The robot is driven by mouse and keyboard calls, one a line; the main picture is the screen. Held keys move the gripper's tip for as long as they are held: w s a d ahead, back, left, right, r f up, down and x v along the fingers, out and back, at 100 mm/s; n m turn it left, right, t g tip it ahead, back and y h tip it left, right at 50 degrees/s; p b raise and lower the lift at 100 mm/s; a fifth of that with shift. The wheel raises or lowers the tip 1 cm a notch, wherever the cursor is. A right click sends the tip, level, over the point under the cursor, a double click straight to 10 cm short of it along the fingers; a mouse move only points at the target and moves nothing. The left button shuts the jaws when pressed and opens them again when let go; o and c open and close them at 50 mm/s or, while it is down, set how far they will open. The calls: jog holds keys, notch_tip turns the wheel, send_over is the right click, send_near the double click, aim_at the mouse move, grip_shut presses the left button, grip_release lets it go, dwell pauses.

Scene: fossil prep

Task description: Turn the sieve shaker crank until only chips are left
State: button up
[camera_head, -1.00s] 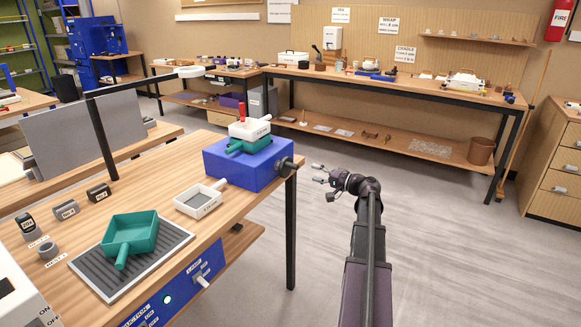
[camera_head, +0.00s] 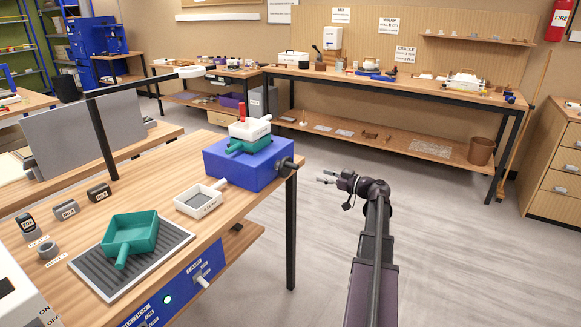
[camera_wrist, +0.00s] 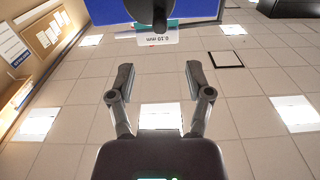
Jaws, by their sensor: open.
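The blue sieve shaker (camera_head: 235,168) stands at the right end of the wooden bench. Its dark crank hub (camera_head: 287,165) sticks out of the right side. A green sieve (camera_head: 247,146) and a white sieve (camera_head: 250,128) are stacked on top, with a red piece (camera_head: 242,111) above. What lies inside them is not visible. My gripper (camera_head: 324,177) is open and empty in the air, right of the hub and apart from it. In the wrist view my open gripper (camera_wrist: 160,75) shows below the dark round crank part (camera_wrist: 155,12) and the shaker's blue body (camera_wrist: 105,10).
A white sieve pan (camera_head: 200,198) lies in front of the shaker. A green tray (camera_head: 131,235) sits on a ribbed grey mat (camera_head: 100,277). A blue control panel (camera_head: 180,290) is on the bench front. The floor (camera_head: 450,240) right of the bench is clear.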

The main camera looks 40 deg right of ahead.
aim_at(286, 164)
jog(key=shift+s+n, duration=0.1)
jog(key=shift+n, duration=0.4)
jog(key=shift+x, duration=6.9)
grip_shut()
